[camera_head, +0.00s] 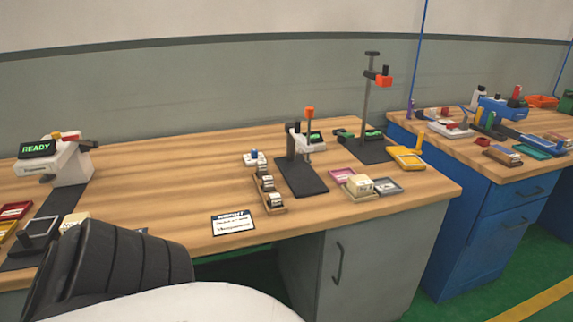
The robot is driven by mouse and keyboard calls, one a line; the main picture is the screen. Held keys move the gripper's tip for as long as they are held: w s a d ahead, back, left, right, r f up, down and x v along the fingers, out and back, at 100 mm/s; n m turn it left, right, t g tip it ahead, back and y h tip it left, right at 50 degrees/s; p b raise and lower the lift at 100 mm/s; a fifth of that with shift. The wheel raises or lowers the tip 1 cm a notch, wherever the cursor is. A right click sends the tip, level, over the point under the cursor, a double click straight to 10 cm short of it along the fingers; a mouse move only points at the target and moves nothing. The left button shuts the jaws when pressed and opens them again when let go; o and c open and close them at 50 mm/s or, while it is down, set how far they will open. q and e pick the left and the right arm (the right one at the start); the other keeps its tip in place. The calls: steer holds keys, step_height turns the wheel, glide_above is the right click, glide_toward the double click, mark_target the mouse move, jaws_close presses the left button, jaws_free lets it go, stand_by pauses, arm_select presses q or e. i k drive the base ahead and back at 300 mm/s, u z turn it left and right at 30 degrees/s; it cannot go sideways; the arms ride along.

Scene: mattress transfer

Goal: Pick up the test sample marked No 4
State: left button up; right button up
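Several small pale blocks with dark markings, which look like test samples, stand in a row in a narrow wooden tray (279,210) near the middle of the wooden table (200,196). Their marks are too small to read, so I cannot tell which is No 4. A larger cream block (360,185) sits at the right, beside a pink tray (341,175) and a dark grey tray (388,186). Neither gripper is in view. A dark ribbed part and a white part, seemingly mine, cover the lower left and hide some of the table there.
A device with a green "READY" display (37,149) stands at the left. A black stand (304,178) rises behind the blocks, and a taller stand (369,112) is behind it. A card (233,222) lies at the front edge. A blue cabinet bench (505,205) is at right.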

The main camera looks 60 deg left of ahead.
mark_target(360, 185)
steer(key=u, duration=1.5)
steer(key=i, duration=0.2)
steer(key=u, duration=0.05)
